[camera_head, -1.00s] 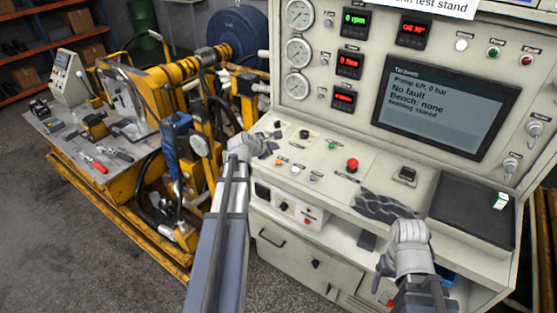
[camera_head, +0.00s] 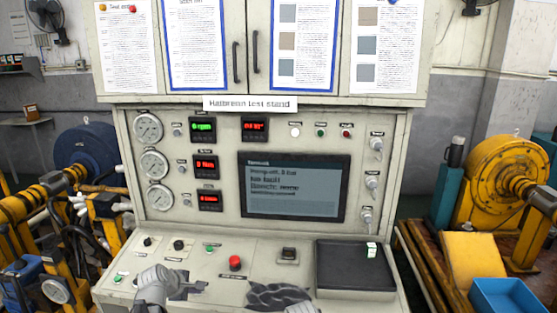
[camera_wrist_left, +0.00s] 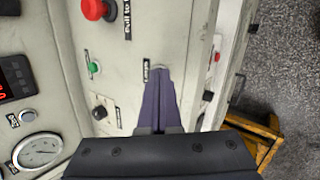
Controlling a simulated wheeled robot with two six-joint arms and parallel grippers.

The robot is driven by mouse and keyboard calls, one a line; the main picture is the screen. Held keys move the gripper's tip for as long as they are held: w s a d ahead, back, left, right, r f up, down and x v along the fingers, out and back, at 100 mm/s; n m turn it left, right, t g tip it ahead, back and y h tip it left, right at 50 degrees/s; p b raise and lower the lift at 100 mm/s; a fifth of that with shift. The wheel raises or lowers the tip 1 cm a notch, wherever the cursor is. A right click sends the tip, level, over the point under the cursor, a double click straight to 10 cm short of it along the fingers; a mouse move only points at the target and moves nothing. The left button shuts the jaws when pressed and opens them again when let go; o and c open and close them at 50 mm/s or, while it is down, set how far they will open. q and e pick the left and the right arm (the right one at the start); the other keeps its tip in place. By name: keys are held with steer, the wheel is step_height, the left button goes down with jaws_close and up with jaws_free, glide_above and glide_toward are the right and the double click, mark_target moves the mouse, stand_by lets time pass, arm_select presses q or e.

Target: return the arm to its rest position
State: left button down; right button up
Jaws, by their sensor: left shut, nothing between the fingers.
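My left gripper (camera_head: 186,286) is over the lower left of the test stand's sloping console (camera_head: 215,262). In the left wrist view its fingers (camera_wrist_left: 160,72) are together and empty, over the pale panel beside a small label. I cannot tell whether the tips touch the panel.
The console carries a red button (camera_head: 235,263), also in the left wrist view (camera_wrist_left: 95,9), and several knobs. A black tray (camera_head: 355,268) is at right. The screen (camera_head: 293,187) reads no fault.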

arm_select(q)
steer(key=s+d+f+m+g, duration=0.2)
steer(key=s+d+m, duration=0.35)
steer(key=d, duration=0.25)
steer(key=s+d+f+m+g, duration=0.2)
steer(key=s+d+m+g, duration=0.1)
steer(key=s+d+m, duration=0.3)
steer(key=s+d+m+g+y, duration=0.2)
steer(key=s+d+m+y, duration=0.1)
steer(key=s+d+m, duration=0.4)
steer(key=s+m, duration=0.3)
steer(key=s, duration=0.1)
steer(key=shift+s+f+g+y, duration=0.3)
steer(key=shift+f+g, duration=0.1)
steer(key=c, duration=1.6)
jaws_free()
steer(key=shift+d+m, duration=0.1)
steer(key=shift+m, duration=0.15)
